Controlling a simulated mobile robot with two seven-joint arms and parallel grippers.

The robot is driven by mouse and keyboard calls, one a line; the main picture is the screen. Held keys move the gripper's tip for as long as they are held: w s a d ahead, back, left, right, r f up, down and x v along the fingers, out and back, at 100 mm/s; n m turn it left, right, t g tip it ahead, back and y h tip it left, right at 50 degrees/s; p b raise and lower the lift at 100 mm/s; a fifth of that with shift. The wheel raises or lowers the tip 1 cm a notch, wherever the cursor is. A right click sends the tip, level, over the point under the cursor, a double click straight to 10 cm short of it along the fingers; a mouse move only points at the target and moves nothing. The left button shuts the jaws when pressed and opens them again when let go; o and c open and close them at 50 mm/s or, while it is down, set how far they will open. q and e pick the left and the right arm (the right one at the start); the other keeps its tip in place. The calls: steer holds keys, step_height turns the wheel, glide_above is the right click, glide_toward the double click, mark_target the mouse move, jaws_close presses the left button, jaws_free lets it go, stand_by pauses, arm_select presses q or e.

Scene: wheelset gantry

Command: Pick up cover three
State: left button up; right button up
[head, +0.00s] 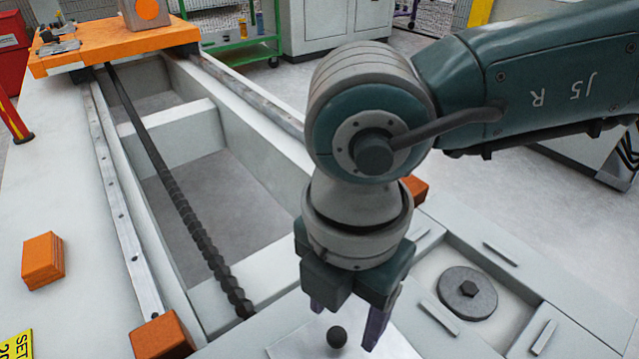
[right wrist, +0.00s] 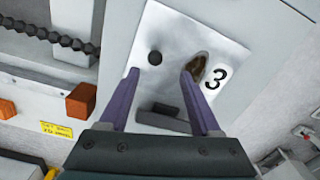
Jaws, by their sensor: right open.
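Cover three is a pale metal plate (head: 297,336) at the bottom of the head view, partly hidden by my right gripper and cut off by the frame edge. In the right wrist view the cover (right wrist: 178,32) shows a black "3" label (right wrist: 216,79), a round black knob (right wrist: 155,58) and a dark brownish oval spot (right wrist: 197,67). The knob (head: 337,337) also shows in the head view. My right gripper (head: 345,314) is open above the cover, its purple fingers (right wrist: 160,74) spread to either side of the knob's line. Contact cannot be told. My left gripper is not in view.
A round dark disc with a bolt (head: 467,292) sits in a recess at right. Orange blocks (head: 42,261) (head: 162,338) lie at left. A long dark screw (head: 185,205) runs beside open pits towards an orange carriage (head: 115,45). In the wrist view, a dark bar (right wrist: 163,122) lies between the fingers.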

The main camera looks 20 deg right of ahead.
mark_target(337, 334)
steer(key=f+b, duration=0.1)
steer(key=f, duration=0.3)
steer(key=f+b, duration=0.1)
steer(key=f, duration=0.1)
steer(key=shift+w+a+b, duration=0.1)
steer(key=shift+w+b, duration=0.25)
steer(key=shift+r, duration=0.1)
steer(key=shift+c, duration=0.4)
jaws_close()
